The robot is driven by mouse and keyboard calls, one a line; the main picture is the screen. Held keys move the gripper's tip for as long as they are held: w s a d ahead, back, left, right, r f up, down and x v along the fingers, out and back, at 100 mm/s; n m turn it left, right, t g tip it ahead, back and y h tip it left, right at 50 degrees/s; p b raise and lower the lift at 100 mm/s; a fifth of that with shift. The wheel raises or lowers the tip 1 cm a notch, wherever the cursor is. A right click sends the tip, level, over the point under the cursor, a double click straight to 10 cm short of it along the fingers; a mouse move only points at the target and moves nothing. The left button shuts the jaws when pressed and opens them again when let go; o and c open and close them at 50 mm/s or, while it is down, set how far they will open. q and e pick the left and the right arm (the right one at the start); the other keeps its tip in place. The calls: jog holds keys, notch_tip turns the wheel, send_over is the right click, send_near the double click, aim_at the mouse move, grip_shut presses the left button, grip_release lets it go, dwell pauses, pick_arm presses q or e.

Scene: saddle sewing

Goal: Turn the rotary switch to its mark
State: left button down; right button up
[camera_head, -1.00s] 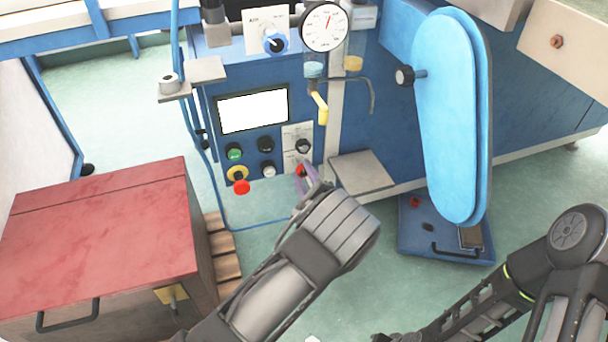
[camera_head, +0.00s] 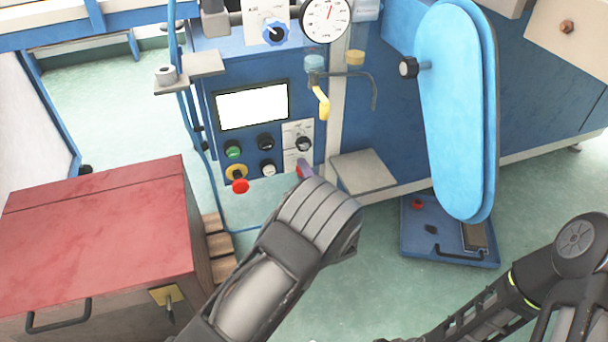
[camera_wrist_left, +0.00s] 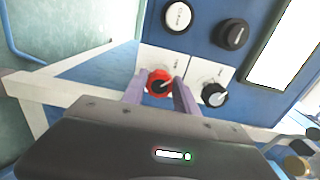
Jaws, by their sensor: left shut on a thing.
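The red rotary switch (camera_wrist_left: 158,82) shows in the left wrist view, on a white plate of the blue control panel (camera_head: 222,166). My left gripper (camera_wrist_left: 160,91) has its two purple fingers on either side of the switch, shut on it. In the head view the fingers (camera_head: 304,168) reach the panel's lower right, and the gripper body and wrist hide most of the switch. A black rotary knob (camera_wrist_left: 214,93) sits beside it; it also shows in the head view (camera_head: 303,144). The mark is too small to make out. My right arm is at the lower right; its gripper is not visible.
Green (camera_head: 233,150), black (camera_head: 266,142) and white (camera_head: 268,169) buttons and a red stop button (camera_head: 241,186) lie left of the switch. A yellow-handled lever (camera_head: 322,102) hangs above. A grey plate (camera_head: 362,172) juts out at right. A red-topped cabinet (camera_head: 95,235) stands left.

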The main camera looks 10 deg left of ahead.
dwell(0.3)
pick_arm(q)
jog(key=c, duration=0.9)
grip_release()
jog(key=shift+c, duration=0.2)
jog(key=shift+s, duration=0.1)
jog(key=p+v, duration=0.2)
jog(key=v, duration=0.5)
jog(key=shift+s+d+p, duration=0.25)
jog(key=shift+s+p, duration=0.05)
